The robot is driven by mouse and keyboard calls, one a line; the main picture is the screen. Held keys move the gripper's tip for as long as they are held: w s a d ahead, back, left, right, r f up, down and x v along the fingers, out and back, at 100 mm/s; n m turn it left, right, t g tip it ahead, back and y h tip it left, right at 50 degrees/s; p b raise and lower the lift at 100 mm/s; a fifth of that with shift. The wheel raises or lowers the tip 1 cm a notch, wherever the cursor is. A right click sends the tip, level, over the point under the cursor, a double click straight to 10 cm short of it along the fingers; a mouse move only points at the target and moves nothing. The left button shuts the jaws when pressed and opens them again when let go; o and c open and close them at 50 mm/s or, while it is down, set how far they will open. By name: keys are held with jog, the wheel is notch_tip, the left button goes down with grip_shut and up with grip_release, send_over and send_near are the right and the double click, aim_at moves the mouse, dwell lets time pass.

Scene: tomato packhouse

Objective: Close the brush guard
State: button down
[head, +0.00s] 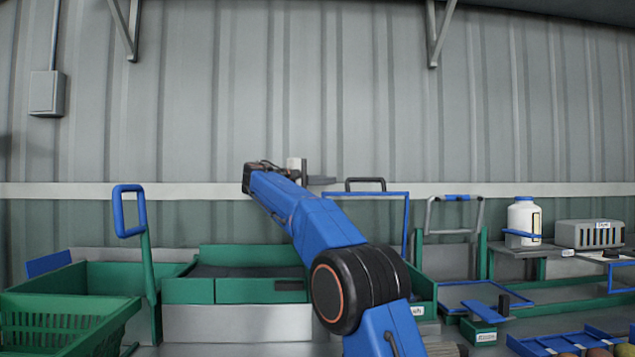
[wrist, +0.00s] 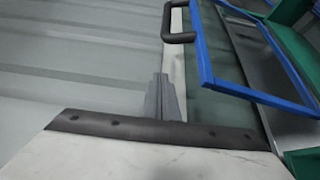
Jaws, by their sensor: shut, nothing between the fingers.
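The brush guard looks to be the blue-framed, see-through panel (head: 406,222) standing raised behind my arm, with a black bar handle (head: 365,180) on its top edge. My arm hides its lower left part. In the wrist view the blue frame (wrist: 204,62) fills the upper right, and the black handle (wrist: 180,37) sticks out from its edge. My gripper (head: 325,180) is to the left of the handle at about its height. In the wrist view the grey fingers (wrist: 161,80) are together and empty, pointing toward the handle side, with a gap between.
A green crate (head: 70,325) and a blue loop handle (head: 117,212) on a green post are at left. A green-sided unit (head: 235,290) lies below my arm. A white bottle (head: 524,222) and grey box (head: 590,234) stand on a shelf at right. The corrugated wall is close behind.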

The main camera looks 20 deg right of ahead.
jog(key=shift+s+d, duration=0.55)
jog(key=shift+s, duration=0.3)
jog(key=shift+s+d, duration=0.55)
jog(key=shift+s, duration=0.3)
jog(key=shift+s, duration=0.1)
